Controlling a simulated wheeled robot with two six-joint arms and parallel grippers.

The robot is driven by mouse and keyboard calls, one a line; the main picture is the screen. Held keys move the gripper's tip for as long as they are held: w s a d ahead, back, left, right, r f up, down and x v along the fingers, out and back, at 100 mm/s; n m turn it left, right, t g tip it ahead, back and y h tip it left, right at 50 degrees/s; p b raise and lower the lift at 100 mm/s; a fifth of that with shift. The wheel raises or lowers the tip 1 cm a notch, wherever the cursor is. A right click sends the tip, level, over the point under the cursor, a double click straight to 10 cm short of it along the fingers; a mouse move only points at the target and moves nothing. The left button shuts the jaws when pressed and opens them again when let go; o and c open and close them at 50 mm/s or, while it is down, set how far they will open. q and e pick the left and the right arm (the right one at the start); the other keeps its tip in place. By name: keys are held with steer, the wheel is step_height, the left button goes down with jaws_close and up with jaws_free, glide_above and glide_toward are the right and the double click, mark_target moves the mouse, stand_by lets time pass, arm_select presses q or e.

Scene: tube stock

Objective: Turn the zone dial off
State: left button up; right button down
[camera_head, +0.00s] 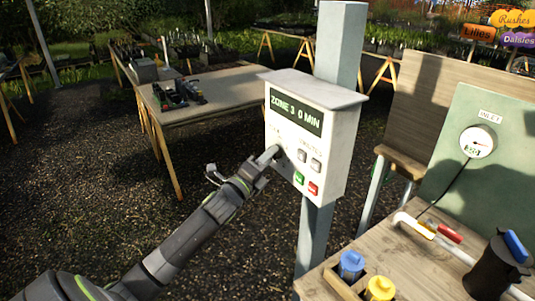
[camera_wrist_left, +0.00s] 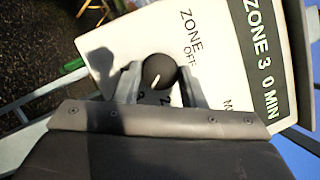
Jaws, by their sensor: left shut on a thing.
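The zone dial is a round black knob (camera_wrist_left: 159,71) with a white pointer line, on the white control box (camera_head: 285,160). In the left wrist view its pointer slants toward the printed 3, away from the OFF label (camera_wrist_left: 190,52). The display (camera_head: 296,110) reads ZONE 3 0 MIN. My left gripper (camera_head: 268,156) is at the box's front face, with one finger on each side of the knob in the left wrist view (camera_wrist_left: 160,88), shut on it. In the head view the gripper mostly hides the knob. My right gripper is not in view.
A grey post (camera_head: 340,45) carries the box. A bench (camera_head: 455,225) with capped bottles and a pipe stands at right; a wooden table (camera_head: 225,92) stands behind.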

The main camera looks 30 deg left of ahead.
arm_select(q)
steer(key=shift+w+a+r+n+g+h+p, duration=0.15)
steer(key=shift+n+g+h+p, duration=1.05)
steer(key=shift+n, duration=2.7)
steer(key=shift+s+a+r+n+g+h+p, duration=0.15)
steer(key=shift+n+g+h+p, duration=0.85)
steer(key=shift+n, duration=2.9)
steer(key=shift+w+a+r+n+g+h+p, duration=0.2)
steer(key=shift+n+g+h+p, duration=0.3)
steer(key=shift+n+g+p, duration=2.25)
steer(key=n+t+b, duration=0.1)
steer(key=n+b, duration=0.1)
steer(key=b, duration=0.1)
steer(key=o, duration=1)
steer(key=shift+r, duration=0.1)
